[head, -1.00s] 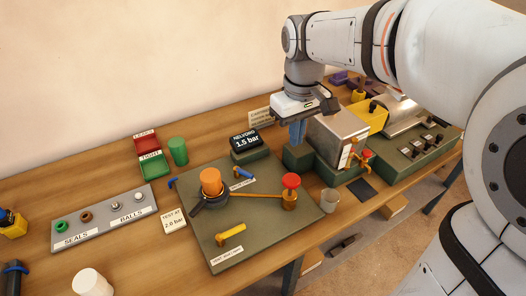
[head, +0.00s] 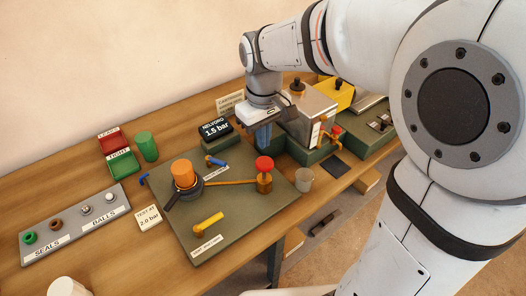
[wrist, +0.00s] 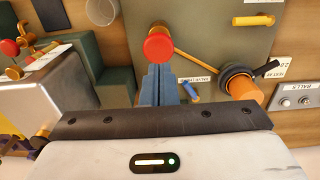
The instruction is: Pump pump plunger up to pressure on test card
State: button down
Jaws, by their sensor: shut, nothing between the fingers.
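The pump plunger appears to be the red round knob (head: 264,163) on a brass cylinder (head: 264,184) at the right part of the green board (head: 215,238). It also shows in the wrist view (wrist: 158,45). My gripper (head: 263,144) is shut and empty, its blue fingers pointing down. In the head view they are just behind and above the knob; in the wrist view the fingertips (wrist: 157,68) appear right beside its near edge. I cannot tell whether they touch. The test card (head: 149,219) reads "TEST AT 2.0 bar". The display (head: 215,129) reads 1.5 bar.
An orange-capped fitting (head: 183,175) joins the brass cylinder by a thin pipe. A blue lever (head: 214,161) and a yellow lever (head: 208,223) sit on the board. A clear cup (head: 304,180) stands right of the knob. A metal box (head: 308,115) stands behind right.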

aim_at(264, 163)
notch_tip(264, 163, down, 6)
jog(key=shift+r, duration=0.1)
dwell(0.4)
notch_tip(264, 163, down, 4)
jog(key=shift+r+b, duration=0.1)
jog(key=shift+b, duration=1.1)
jog(key=shift+s, duration=0.1)
jog(key=shift+r+p, duration=0.45)
jog(key=shift+p, duration=0.1)
notch_tip(264, 163, up, 14)
jog(key=p, duration=0.2)
jog(key=shift+f, duration=0.2)
dwell(0.3)
